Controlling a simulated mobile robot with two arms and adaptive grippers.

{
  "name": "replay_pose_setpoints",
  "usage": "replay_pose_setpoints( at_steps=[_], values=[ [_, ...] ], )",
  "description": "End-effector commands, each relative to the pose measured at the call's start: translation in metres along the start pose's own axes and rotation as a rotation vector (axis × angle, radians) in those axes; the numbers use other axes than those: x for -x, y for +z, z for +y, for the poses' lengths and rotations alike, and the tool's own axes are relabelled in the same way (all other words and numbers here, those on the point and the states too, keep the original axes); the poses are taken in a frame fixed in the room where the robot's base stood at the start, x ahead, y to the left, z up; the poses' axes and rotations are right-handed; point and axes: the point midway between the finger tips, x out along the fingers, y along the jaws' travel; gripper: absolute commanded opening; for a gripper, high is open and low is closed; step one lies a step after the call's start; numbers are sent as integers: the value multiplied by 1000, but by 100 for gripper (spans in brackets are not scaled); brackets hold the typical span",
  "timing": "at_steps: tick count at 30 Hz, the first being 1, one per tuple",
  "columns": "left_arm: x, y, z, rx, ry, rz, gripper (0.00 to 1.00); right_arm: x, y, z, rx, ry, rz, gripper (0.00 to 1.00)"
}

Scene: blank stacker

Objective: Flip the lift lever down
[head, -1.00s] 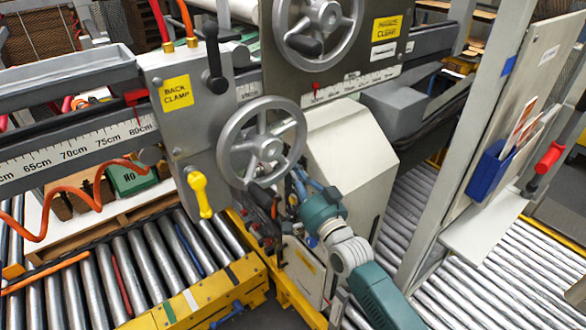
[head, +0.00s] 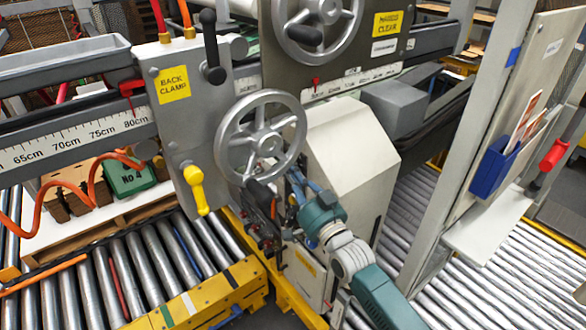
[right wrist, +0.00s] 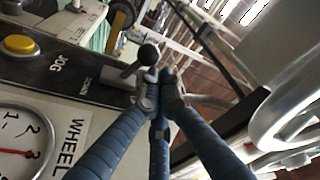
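A lever with a black ball knob (right wrist: 148,54) stands on a dark panel marked JOG and DOWN (right wrist: 70,70) in the right wrist view; I take it as the lift lever. Its metal rod slants down left from the knob toward a pale slot. My right gripper (right wrist: 161,92) has blue ribbed fingers with their tips close together, just below the knob. I cannot tell whether they touch it. In the head view my right gripper (head: 291,188) is beside the control box below the handwheel, and the lever cannot be made out. My left gripper is out of view.
A yellow button (right wrist: 19,44) and a dial (right wrist: 22,145) are near the lever. The head view shows a handwheel (head: 262,138) above my right gripper, a yellow-handled lever (head: 196,190) on the BACK CLAMP box (head: 185,125), and roller conveyors (head: 130,270) on both sides.

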Motion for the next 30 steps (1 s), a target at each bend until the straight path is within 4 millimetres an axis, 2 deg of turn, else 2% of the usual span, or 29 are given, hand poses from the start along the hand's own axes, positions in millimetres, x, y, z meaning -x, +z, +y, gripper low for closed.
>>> replay_pose_setpoints(
  at_steps=[6,18,30],
  values=[
    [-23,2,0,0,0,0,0,4,15,3,150,-37,-2,0],
    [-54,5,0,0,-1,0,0,8,33,7,463,-114,-2,0],
    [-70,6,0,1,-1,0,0,10,42,12,678,-167,-1,0]
  ],
)
